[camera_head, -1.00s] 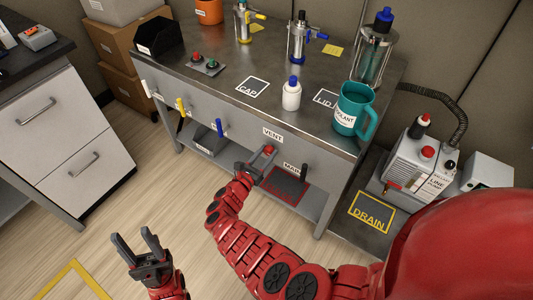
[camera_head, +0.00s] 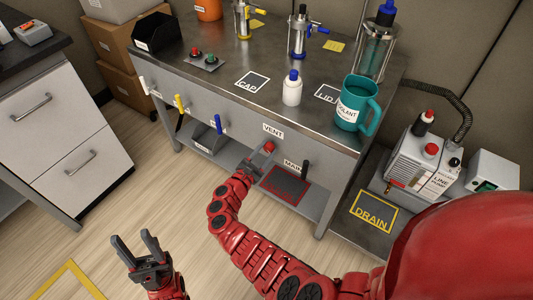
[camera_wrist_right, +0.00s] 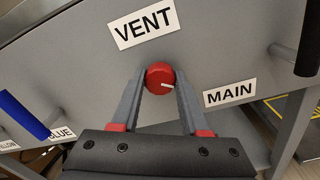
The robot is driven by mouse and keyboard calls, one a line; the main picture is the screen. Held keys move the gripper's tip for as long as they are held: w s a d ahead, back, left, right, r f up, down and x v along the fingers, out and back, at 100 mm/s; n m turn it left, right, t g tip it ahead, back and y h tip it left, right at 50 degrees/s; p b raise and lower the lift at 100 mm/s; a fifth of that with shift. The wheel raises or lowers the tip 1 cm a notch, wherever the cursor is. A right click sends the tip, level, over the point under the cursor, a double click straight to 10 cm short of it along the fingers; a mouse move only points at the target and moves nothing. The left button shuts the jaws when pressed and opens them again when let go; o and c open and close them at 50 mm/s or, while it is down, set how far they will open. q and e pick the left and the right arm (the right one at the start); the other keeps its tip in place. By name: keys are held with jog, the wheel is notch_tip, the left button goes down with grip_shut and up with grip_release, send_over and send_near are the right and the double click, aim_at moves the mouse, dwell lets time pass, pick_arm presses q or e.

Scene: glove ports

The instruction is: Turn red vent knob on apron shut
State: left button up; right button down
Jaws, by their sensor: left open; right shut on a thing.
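The red vent knob (camera_wrist_right: 160,76) is on the grey front apron (camera_head: 235,134) of the bench, under the VENT label (camera_wrist_right: 143,22). In the right wrist view a white mark on its face points right and slightly down. My right gripper (camera_wrist_right: 160,84) has a finger on each side of the knob and is shut on it. In the head view the knob (camera_head: 269,146) shows small beyond my right gripper (camera_head: 262,156). My left gripper (camera_head: 138,250) is open and empty, low at the left over the floor, apart from the bench.
A black MAIN handle (camera_head: 306,168) sticks out right of the knob. Blue (camera_head: 218,124) and yellow (camera_head: 180,103) handles are to its left. The bench top holds a white bottle (camera_head: 292,88) and a teal mug (camera_head: 356,104). The floor (camera_head: 150,195) left of my right arm is clear.

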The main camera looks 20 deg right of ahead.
jog(key=shift+f+m+b, duration=0.35)
jog(key=shift+m+b, duration=0.4)
jog(key=shift+m, duration=0.25)
jog(key=m+b, duration=0.6)
jog(key=shift+b, duration=0.35)
jog(key=shift+m+b, duration=1.05)
jog(key=shift+m, duration=0.15)
jog(key=shift+r+m+b, duration=0.25)
jog(key=shift+m+b, duration=0.35)
jog(key=shift+b, duration=0.05)
jog(key=shift+c, duration=2.1)
grip_release()
